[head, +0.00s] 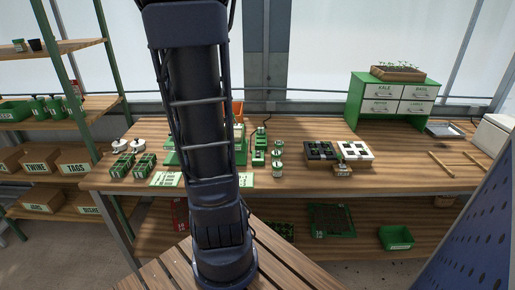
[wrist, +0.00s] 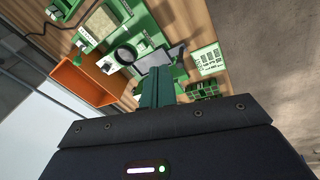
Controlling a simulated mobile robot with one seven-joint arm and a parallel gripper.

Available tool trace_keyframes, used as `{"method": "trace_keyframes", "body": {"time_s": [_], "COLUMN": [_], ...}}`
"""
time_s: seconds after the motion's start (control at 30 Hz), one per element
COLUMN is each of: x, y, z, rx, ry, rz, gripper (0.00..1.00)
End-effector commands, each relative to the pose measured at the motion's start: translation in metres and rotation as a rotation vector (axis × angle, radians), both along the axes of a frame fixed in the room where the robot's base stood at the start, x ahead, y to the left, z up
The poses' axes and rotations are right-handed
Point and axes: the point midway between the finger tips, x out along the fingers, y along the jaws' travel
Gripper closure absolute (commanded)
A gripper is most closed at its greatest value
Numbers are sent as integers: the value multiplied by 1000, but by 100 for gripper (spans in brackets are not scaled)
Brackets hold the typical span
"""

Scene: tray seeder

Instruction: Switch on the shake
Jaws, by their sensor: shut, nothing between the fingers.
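The tray seeder (head: 241,150) stands on the bench, mostly hidden behind my arm in the head view; parts of its green base and an orange part show at the arm's sides. In the wrist view the green seeder (wrist: 140,22) shows tilted at the upper left, with a dark round part and an orange bin (wrist: 85,80) beside it. I cannot pick out a shake switch or read its label. My gripper (wrist: 156,72) shows in the wrist view as green fingers, shut and empty, in front of the seeder's dark plate. Contact cannot be told. The head view hides my gripper.
Small green units (head: 260,145) stand right of the seeder. Seed trays (head: 320,150), a label card (head: 166,180) and green pot packs (head: 144,165) sit on the bench (head: 400,185). A green drawer cabinet (head: 357,98) stands at the back right. Shelves (head: 75,103) stand at the left.

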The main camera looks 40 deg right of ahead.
Motion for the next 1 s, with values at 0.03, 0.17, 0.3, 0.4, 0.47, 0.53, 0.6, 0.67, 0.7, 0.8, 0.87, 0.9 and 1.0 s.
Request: {"method": "trace_keyframes", "body": {"time_s": [0.03,0.17,0.3,0.4,0.47,0.53,0.6,0.67,0.7,0.8,0.87,0.9,1.0], "x": [0,0,-4,-10,-14,-20,-27,-32,-36,-44,-47,-49,-52], "y": [-15,-49,-87,-113,-129,-148,-165,-179,-186,-202,-209,-212,-217], "z": [-6,-19,-35,-47,-55,-64,-73,-80,-85,-94,-97,-99,-103], "rx": [-1,-11,-16,-18,-17,-17,-17,-16,-14,-14,-15,-14,-13], "ry": [14,42,72,91,102,113,122,130,134,142,144,145,148], "rz": [10,61,115,156,179,207,233,255,268,294,307,313,324], "gripper": [100,100,100,100,100,100,100,100,100,100,100,100,100]}}
